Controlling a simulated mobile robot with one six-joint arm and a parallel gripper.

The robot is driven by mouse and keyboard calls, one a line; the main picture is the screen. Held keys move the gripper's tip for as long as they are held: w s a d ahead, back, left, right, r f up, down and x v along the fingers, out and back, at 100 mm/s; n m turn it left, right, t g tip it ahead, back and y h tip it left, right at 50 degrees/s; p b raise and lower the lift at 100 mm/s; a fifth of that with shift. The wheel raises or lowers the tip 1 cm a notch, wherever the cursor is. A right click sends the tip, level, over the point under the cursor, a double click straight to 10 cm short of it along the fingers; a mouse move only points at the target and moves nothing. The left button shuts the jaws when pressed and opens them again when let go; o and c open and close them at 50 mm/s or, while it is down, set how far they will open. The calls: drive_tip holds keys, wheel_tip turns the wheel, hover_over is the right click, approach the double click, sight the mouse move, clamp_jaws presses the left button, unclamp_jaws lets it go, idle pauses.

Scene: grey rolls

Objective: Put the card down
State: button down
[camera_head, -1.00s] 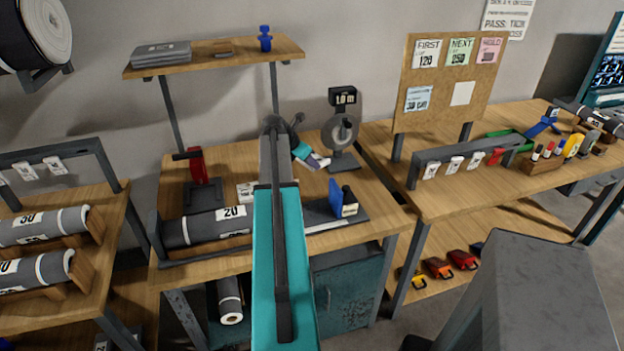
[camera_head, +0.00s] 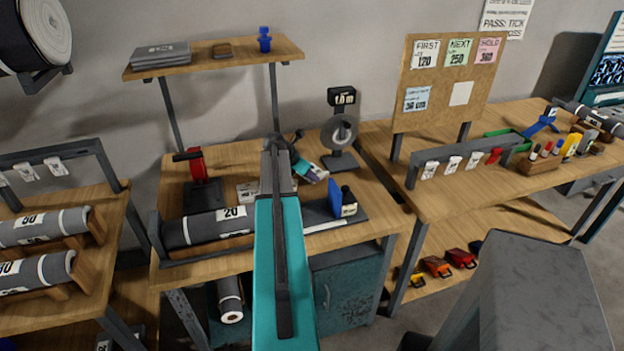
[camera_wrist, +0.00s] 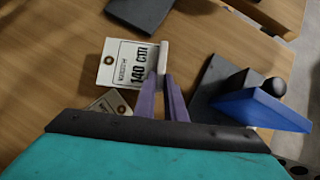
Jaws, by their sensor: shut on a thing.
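The card (camera_wrist: 128,65), white with a hole and the print "140 cm", shows face-up in the wrist view at the fingertips. My gripper (camera_wrist: 162,82) is shut on a pale upright strip at the card's right edge. The card's clearance above the bench top (camera_wrist: 60,60) is hard to tell. A second tag (camera_wrist: 108,103) shows below the card, partly hidden by my wrist.
The blue block also stands close right of my fingers in the wrist view (camera_wrist: 258,108). A grey roll marked 20 (camera_head: 205,228) lies along the bench front. A red-handled device (camera_head: 197,168) stands left. Bare wood lies around the card.

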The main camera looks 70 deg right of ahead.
sight(311, 181)
drive_tip(key=shift+f, duration=1.15)
drive_tip(key=shift+f, duration=0.35)
drive_tip(key=c, duration=1.8)
unclamp_jaws()
drive_tip(key=shift+r, duration=0.1)
drive_tip(key=shift+w+a+r, duration=0.1)
drive_tip(key=shift+r, duration=0.3)
drive_tip(key=b+v, duration=0.2)
drive_tip(key=v, duration=0.9)
drive_tip(key=shift+w+a+r, duration=0.15)
drive_tip(key=shift+r, duration=0.1)
